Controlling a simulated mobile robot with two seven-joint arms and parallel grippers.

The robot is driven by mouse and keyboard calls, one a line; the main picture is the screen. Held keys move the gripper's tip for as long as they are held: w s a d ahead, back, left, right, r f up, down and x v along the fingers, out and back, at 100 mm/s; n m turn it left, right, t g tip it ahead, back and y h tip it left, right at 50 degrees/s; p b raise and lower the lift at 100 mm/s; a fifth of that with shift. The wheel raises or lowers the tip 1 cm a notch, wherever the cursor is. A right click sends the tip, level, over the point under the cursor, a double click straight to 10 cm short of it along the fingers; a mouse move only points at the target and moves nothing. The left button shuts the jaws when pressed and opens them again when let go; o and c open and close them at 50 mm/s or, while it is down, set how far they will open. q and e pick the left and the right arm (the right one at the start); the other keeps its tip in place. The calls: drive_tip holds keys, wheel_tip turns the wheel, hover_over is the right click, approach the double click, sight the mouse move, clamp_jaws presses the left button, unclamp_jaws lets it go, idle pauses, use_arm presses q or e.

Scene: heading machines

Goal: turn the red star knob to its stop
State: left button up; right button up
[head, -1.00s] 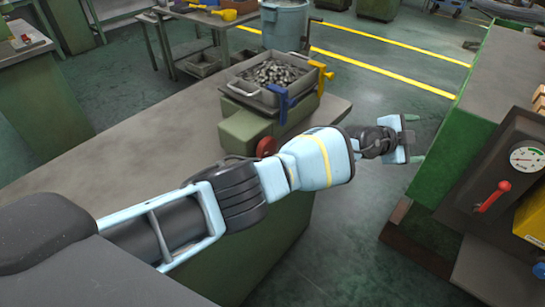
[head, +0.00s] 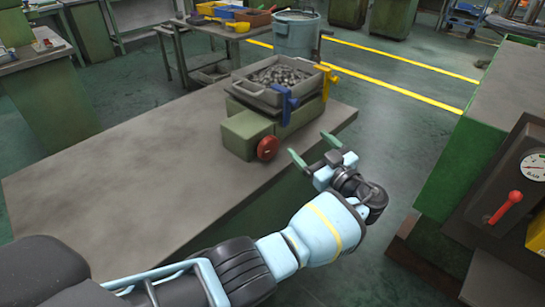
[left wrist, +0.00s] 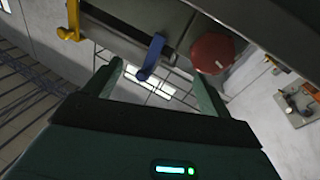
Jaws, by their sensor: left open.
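The red star knob (head: 268,147) sits on the front end of a green machine block (head: 246,133) on the grey bench. In the left wrist view the knob (left wrist: 212,53) shows at upper right, beyond the right finger. My left gripper (head: 314,148) is open and empty, just right of the knob and apart from it. Its two green fingers (left wrist: 160,85) also show spread in the left wrist view. My right gripper is not in view.
A metal tray of small parts (head: 268,96) sits on the machine, with a blue lever (head: 285,104) and a yellow lever (head: 326,79) beside it. At right stands a panel with a gauge (head: 533,167) and red lever (head: 506,207). Bare bench (head: 120,180) lies left.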

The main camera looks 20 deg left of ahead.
sight(272, 150)
use_arm(q)
drive_tip(key=s+a+f+n+g+y, duration=0.1)
drive_tip(key=s+a+f+n+g, duration=0.15)
drive_tip(key=s+g, duration=0.25)
drive_tip(key=shift+n, duration=0.25)
drive_tip(key=p+x, duration=0.1)
drive_tip(key=x, duration=0.5)
drive_tip(key=shift+w+r, duration=0.1)
drive_tip(key=shift+w, duration=0.15)
drive_tip(key=shift+w+a+t, duration=0.15)
drive_tip(key=shift+a+t, duration=0.15)
drive_tip(key=shift+a, duration=0.25)
drive_tip(key=c, duration=1)
